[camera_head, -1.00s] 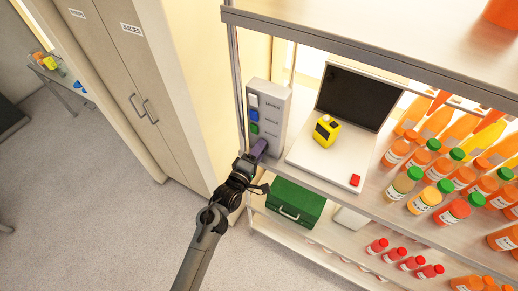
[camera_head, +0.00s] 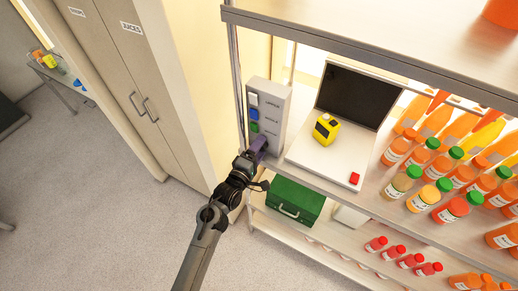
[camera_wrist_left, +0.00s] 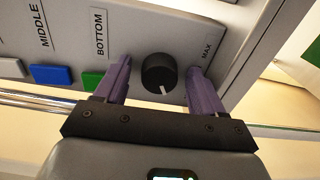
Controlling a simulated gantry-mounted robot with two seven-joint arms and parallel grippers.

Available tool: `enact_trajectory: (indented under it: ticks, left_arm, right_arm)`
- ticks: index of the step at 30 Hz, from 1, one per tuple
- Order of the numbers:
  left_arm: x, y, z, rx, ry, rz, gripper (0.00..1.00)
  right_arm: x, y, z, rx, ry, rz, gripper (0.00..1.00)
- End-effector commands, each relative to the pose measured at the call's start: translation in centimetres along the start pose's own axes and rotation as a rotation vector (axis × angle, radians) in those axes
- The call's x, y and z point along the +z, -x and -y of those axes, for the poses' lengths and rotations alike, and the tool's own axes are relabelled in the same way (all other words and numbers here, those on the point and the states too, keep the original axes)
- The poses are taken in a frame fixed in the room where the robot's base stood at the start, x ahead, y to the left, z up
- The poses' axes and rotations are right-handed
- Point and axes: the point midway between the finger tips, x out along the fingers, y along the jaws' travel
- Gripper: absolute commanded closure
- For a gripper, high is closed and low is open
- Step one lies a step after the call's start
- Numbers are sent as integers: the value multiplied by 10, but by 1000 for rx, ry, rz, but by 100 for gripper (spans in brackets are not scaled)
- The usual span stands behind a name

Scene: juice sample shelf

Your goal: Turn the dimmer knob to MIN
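The dimmer knob (camera_wrist_left: 159,73) is a round black knob with a white pointer line, on the grey control box (camera_head: 278,103). In the left wrist view the pointer faces the bottom of the picture, and a MAX label (camera_wrist_left: 206,52) is right of the knob. My left gripper (camera_wrist_left: 159,67) is open, its purple fingers on either side of the knob with visible gaps. In the head view my left gripper (camera_head: 256,147) is at the lower front of the box and hides the knob. The MIN mark is not visible. My right gripper is not in view.
White, blue (camera_wrist_left: 50,74) and green (camera_wrist_left: 92,80) buttons are on the same panel. A white device (camera_head: 315,160) with a dark screen and a yellow item (camera_head: 326,128) stands right of the box. Juice bottles fill the right shelf. A green case (camera_head: 295,202) is below.

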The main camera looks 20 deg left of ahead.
Motion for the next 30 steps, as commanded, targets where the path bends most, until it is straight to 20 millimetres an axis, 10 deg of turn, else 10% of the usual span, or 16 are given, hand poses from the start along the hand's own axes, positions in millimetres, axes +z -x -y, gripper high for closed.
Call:
enact_trajectory:
  ticks: [11,30]
  left_arm:
    - [0,12,2,0,-1,0,31]
    - [0,103,1,-1,0,0,31]
  right_arm:
    - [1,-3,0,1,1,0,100]
    - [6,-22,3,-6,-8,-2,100]
